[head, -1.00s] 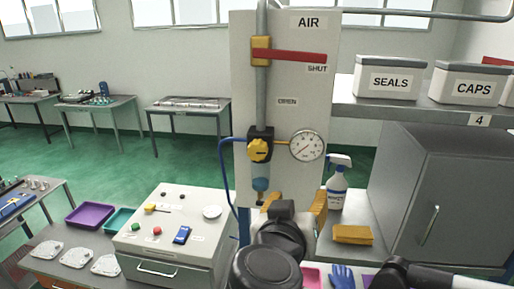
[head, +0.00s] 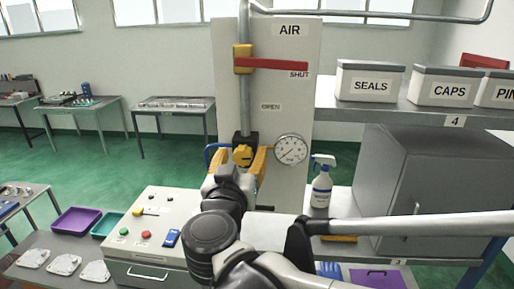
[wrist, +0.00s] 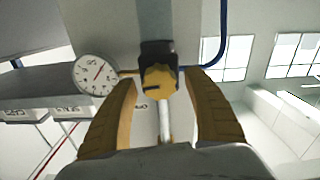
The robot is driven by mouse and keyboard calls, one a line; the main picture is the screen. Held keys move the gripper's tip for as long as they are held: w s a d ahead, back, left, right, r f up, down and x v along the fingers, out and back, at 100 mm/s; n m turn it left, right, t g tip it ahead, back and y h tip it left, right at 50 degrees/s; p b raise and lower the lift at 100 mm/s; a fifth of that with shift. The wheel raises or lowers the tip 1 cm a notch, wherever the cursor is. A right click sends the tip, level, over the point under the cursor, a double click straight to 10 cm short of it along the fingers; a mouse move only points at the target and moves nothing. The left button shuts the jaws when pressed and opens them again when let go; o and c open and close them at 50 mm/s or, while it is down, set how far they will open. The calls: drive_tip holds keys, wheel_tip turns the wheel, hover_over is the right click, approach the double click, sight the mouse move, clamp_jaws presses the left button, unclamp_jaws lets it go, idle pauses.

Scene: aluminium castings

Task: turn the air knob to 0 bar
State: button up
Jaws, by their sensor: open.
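The yellow air knob (head: 242,155) sits on a black regulator body on the white AIR panel (head: 287,80). In the wrist view the knob (wrist: 160,82) lies between and just beyond my two fingertips. My gripper (head: 240,165) is open, its orange fingers on either side of the knob; in the wrist view my gripper (wrist: 163,88) shows nothing held, and I cannot tell whether a finger touches the knob. The round gauge (head: 291,150) is right of the knob; it also shows in the wrist view (wrist: 96,74). Its reading is too small to tell surely.
A spray bottle (head: 322,182) and a grey cabinet (head: 400,190) stand to the right. A control box (head: 150,230) stands at lower left. A blue hose (wrist: 216,40) runs beside the regulator.

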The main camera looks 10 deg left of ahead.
drive_tip(key=shift+w, duration=0.2)
drive_tip(key=shift+s, duration=0.1)
drive_tip(key=c, duration=1.1)
drive_tip(key=shift+n, duration=0.4)
drive_tip(key=shift+c, duration=0.2)
drive_tip(key=n+b, duration=0.1)
drive_tip(key=n, duration=0.1)
drive_tip(key=shift+n+b, duration=0.35)
drive_tip(key=shift+n, duration=0.05)
drive_tip(key=n+b, duration=0.1)
drive_tip(key=n, duration=0.3)
drive_tip(key=shift+a+f+n+b, duration=0.1)
drive_tip(key=shift+a+n+b, duration=0.05)
drive_tip(key=shift+n+b, duration=0.15)
drive_tip(key=n+b, duration=0.1)
drive_tip(key=n, duration=0.3)
drive_tip(key=shift+n+b, duration=0.65)
drive_tip(key=shift+n, duration=1.55)
